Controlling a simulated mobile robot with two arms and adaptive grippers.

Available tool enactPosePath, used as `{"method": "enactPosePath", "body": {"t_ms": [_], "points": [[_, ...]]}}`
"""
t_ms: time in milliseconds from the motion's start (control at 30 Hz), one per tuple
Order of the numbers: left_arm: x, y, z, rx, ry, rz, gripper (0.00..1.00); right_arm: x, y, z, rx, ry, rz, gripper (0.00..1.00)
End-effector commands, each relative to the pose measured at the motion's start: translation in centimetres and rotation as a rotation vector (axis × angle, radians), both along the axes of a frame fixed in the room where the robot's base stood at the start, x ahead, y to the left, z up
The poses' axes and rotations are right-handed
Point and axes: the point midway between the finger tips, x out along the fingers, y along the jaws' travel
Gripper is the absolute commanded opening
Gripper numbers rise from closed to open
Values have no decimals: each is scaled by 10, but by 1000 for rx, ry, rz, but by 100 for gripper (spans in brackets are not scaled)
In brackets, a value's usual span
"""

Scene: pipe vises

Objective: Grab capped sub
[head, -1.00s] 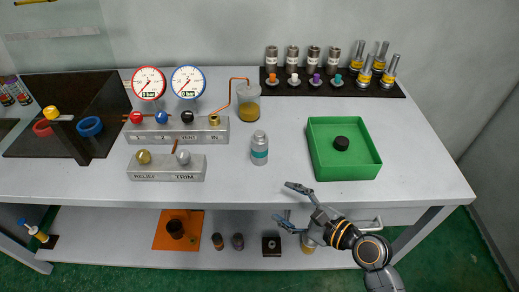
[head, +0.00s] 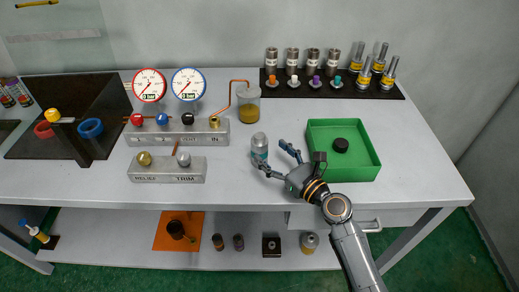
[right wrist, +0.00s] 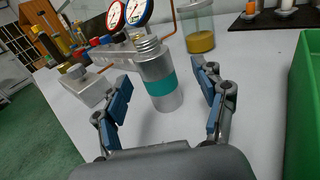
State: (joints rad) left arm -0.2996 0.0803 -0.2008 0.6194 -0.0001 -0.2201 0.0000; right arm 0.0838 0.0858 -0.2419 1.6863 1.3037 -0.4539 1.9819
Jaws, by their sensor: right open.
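A silver cylinder with a teal band (head: 259,147), which looks like the sub, stands upright on the white bench. In the right wrist view the cylinder (right wrist: 160,88) has a ridged, threaded-looking narrower top; I cannot tell whether a cap is on it. My right gripper (head: 273,157) is open just to the right of and in front of it. In the right wrist view the open blue-padded fingers (right wrist: 160,85) lie to either side of the cylinder in the picture, with gaps showing. My left gripper is not in view.
A green tray (head: 372,170) with a black round piece (head: 341,145) stands close right of my gripper. A valve block (head: 170,139) with two gauges and a RELIEF/TRIM block (head: 165,177) stand left. A jar (head: 248,108) of yellow liquid stands behind. A black mat (head: 310,90) holds fittings.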

Motion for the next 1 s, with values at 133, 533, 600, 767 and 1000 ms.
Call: {"method": "enactPosePath", "body": {"t_ms": [133,533,600,767,1000], "points": [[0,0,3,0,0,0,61,10,14,2,0,-1,1,71],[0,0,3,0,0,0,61,36,39,0,-1,-1,0,71],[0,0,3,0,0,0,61,36,39,0,-1,-1,0,71],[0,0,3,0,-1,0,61,36,38,0,-1,-1,0,50],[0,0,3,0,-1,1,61,36,38,0,-2,0,0,1]]}}
